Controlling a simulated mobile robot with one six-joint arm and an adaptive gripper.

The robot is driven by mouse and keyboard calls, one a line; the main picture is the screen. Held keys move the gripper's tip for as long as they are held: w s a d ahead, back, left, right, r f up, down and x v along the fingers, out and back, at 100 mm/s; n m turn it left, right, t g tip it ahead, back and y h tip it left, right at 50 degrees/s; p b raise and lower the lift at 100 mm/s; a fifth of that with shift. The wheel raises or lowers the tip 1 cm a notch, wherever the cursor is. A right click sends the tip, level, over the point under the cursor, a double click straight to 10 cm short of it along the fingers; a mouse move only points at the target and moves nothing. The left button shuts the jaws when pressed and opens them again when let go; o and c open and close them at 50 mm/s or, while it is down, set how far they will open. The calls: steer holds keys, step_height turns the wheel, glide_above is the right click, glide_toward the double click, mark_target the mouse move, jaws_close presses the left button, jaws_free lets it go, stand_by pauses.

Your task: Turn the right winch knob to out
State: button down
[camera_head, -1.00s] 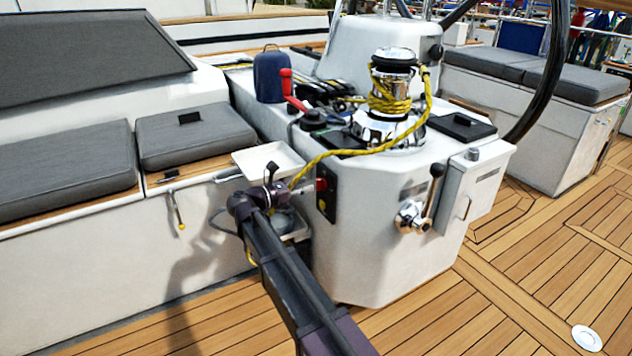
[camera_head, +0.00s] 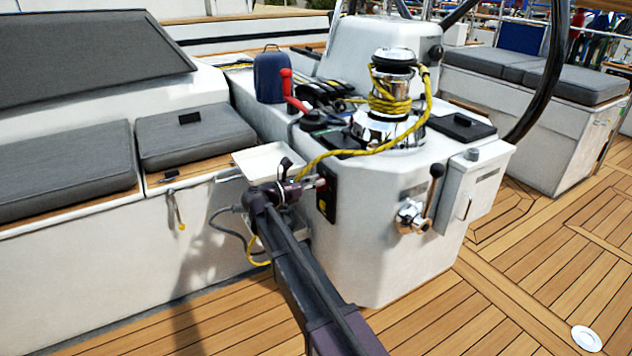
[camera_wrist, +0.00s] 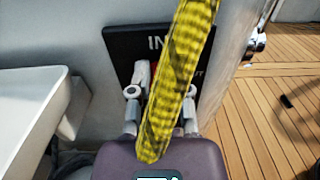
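The black panel (camera_head: 332,200) is on the left side of the white winch pedestal, with a yellow spot low on it. In the wrist view the panel (camera_wrist: 118,42) reads "IN" at the top and has a partly covered label ending in "UT" at right. A red part (camera_wrist: 155,68), seemingly the knob, shows between rope and finger; its setting is hidden. My gripper (camera_head: 316,184) is at the panel's upper part. In the wrist view my gripper's (camera_wrist: 163,80) fingers point at the red part. The rope hides the right fingertip; I cannot tell whether they touch the knob.
A yellow rope (camera_wrist: 178,80) hangs across the wrist view, in front of the panel, and runs up to the chrome winch (camera_head: 388,125). A white tray (camera_head: 268,160) is close to my gripper on the left. A crank handle (camera_head: 413,215) is on the pedestal at right.

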steer(key=shift+d+f+m, duration=0.1)
steer(key=shift+d+m, duration=0.15)
steer(key=shift+m, duration=0.25)
steer(key=m, duration=0.2)
steer(key=shift+s+d+m, duration=0.2)
steer(key=shift+m, duration=0.2)
steer(key=m, duration=0.5)
steer(key=shift+s+d+f+b, duration=0.15)
steer(key=shift+s+f+b, duration=0.1)
steer(key=shift+f+b, duration=0.1)
steer(key=m, duration=0.5)
steer(key=shift+s+d+f+m+b, duration=0.1)
steer(key=shift+f+m+b, duration=0.2)
steer(key=shift+m+b, duration=0.1)
steer(key=shift+f+m, duration=0.2)
steer(key=shift+m, duration=1.4)
steer(key=c, duration=0.7)
jaws_free()
steer(key=shift+f, duration=0.1)
